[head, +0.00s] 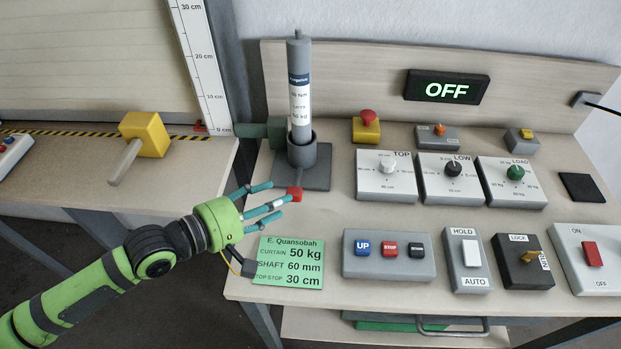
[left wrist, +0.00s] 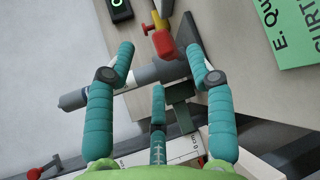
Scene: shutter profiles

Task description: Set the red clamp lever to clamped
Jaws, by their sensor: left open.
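The red clamp lever shows as a small red block (head: 296,194) at the front edge of the dark grey stand base (head: 316,180). A grey shaft (head: 299,90) stands upright in the stand's collar. My left gripper (head: 280,193) is open, with its teal fingers around or just short of the red block; contact cannot be told. In the left wrist view the red block (left wrist: 163,43) lies ahead, between the spread fingers of the gripper (left wrist: 168,62). The lever's arm is mostly hidden, so its setting cannot be read. My right gripper is not in view.
A green card (head: 290,265) lies close below the gripper. A button box (head: 388,255) and dial boxes (head: 386,177) stand to the right. A red mushroom button on a yellow box (head: 366,129) is behind. A yellow block with a handle (head: 143,135) is at left, across a gap.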

